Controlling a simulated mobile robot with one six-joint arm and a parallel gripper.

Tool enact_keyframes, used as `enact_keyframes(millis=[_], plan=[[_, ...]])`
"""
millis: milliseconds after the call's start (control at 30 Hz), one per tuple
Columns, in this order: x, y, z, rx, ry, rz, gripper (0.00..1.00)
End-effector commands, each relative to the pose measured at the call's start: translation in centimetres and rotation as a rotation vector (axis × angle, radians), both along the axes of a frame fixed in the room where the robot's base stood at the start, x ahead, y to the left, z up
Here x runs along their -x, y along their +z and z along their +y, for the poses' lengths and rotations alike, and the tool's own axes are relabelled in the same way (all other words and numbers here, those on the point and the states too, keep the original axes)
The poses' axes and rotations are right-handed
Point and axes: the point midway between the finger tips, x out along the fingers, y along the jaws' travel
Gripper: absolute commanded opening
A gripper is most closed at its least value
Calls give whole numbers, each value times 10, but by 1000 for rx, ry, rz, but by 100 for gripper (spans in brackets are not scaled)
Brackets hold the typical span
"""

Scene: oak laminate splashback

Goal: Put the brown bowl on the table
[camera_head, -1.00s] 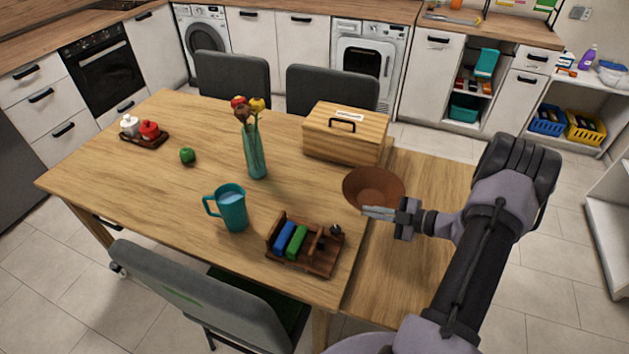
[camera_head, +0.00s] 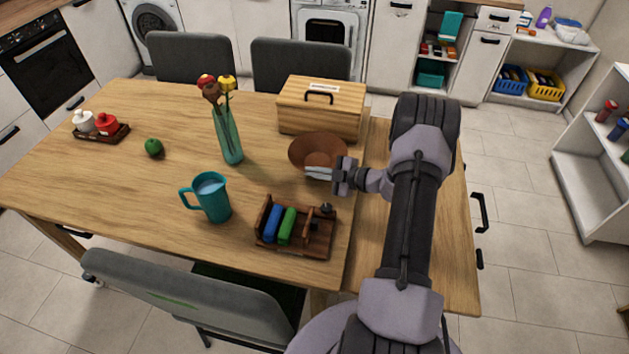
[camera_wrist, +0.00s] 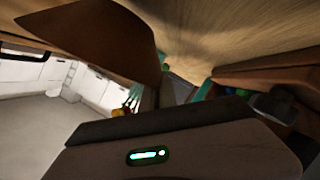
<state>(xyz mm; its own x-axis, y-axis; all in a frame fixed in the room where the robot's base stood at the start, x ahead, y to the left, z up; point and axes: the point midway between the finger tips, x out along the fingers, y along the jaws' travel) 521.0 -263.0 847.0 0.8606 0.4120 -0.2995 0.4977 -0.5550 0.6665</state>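The brown bowl (camera_head: 318,148) is over the right part of the wooden table (camera_head: 130,175), in front of the wooden box. It fills the upper left of the wrist view (camera_wrist: 95,45). My gripper (camera_head: 318,173) is at the bowl's near side, its pale fingers shut on the near rim. I cannot tell whether the bowl's base touches the tabletop. The fingertips are not clear in the wrist view.
The lidded wooden box (camera_head: 320,108) stands just behind the bowl. A green vase with flowers (camera_head: 229,135) and a teal mug (camera_head: 211,198) stand left. A wooden caddy (camera_head: 296,228) is in front. Clear tabletop lies between the vase and bowl.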

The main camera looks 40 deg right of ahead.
Motion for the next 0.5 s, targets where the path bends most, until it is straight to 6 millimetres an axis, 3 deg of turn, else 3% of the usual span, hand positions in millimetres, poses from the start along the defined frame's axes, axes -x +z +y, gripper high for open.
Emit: enact_keyframes(millis=[33,100,433,500], plan=[[1,-21,0,-3,-2,2,0],[1,-29,0,-3,-1,2,0],[1,-29,0,-3,-1,1,0],[1,-28,0,-3,-1,1,16]])
